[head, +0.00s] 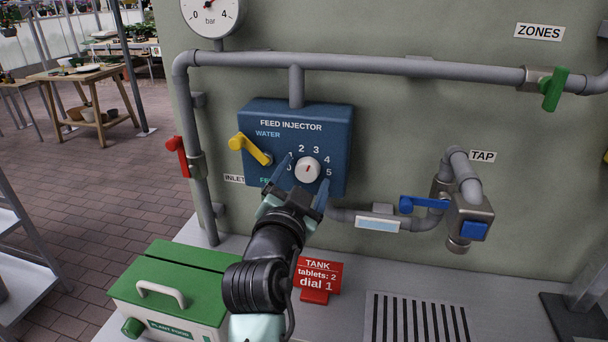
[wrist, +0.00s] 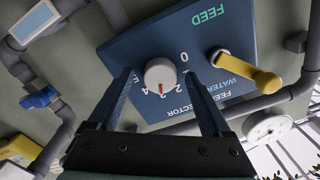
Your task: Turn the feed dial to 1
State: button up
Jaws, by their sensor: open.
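The feed dial (head: 307,170) is a round white knob with a red mark on the blue feed injector box (head: 340,125). Its mark points upward, roughly between 2 and 3 on the 0 to 5 scale. In the wrist view the dial (wrist: 160,74) sits between my fingers, with a gap on each side. My gripper (head: 306,169) is open, one finger on the left of the dial and one on its lower right. I cannot tell how far the fingertips reach around it. The left finger partly covers the scale near 0 and 1.
A yellow lever (head: 250,148) labelled water is left of the dial. A red sign (head: 318,278) reads tablets: 2, dial 1. A red lever (head: 178,156), blue tap lever (head: 424,203) and grey pipes (head: 380,65) surround the box. A green-lidded plant food box (head: 180,275) stands lower left.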

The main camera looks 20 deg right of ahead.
jog(key=shift+w, duration=0.1)
grip_shut()
dwell(0.4)
jog(key=shift+n, duration=0.3)
jog(key=n, duration=0.3)
jog(key=shift+d+n+p, duration=0.1)
jog(key=shift+n+p, duration=0.2)
jog(key=shift+p, duration=0.1)
jog(key=n+p, duration=0.1)
jog(key=n, duration=0.2)
jog(key=shift+n, duration=0.4)
jog(key=n+p, duration=0.2)
jog(key=n, duration=0.2)
jog(key=shift+n+p, duration=0.7)
jog(key=shift+n, duration=1.1)
